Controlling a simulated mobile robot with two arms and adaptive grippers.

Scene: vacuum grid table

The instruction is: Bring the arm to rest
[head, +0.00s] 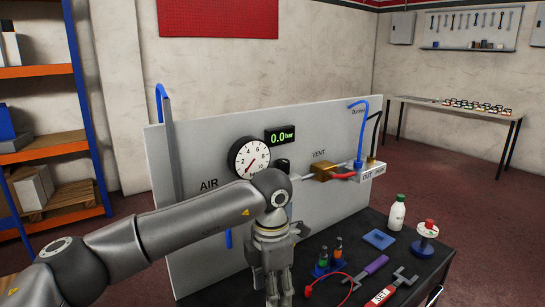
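My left arm (150,235) comes in from the left and bends down in front of the panel. My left gripper (279,297) points down near the bottom edge of the head view, at the left part of the dark table top (345,250). Its fingers are close together, but I cannot tell whether they are open or shut. I see nothing clearly held. My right gripper is not in view.
Behind the arm stands a grey panel (225,115) with a gauge (249,158), a 0.0 bar display (280,134) and a red-handled valve (340,175).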

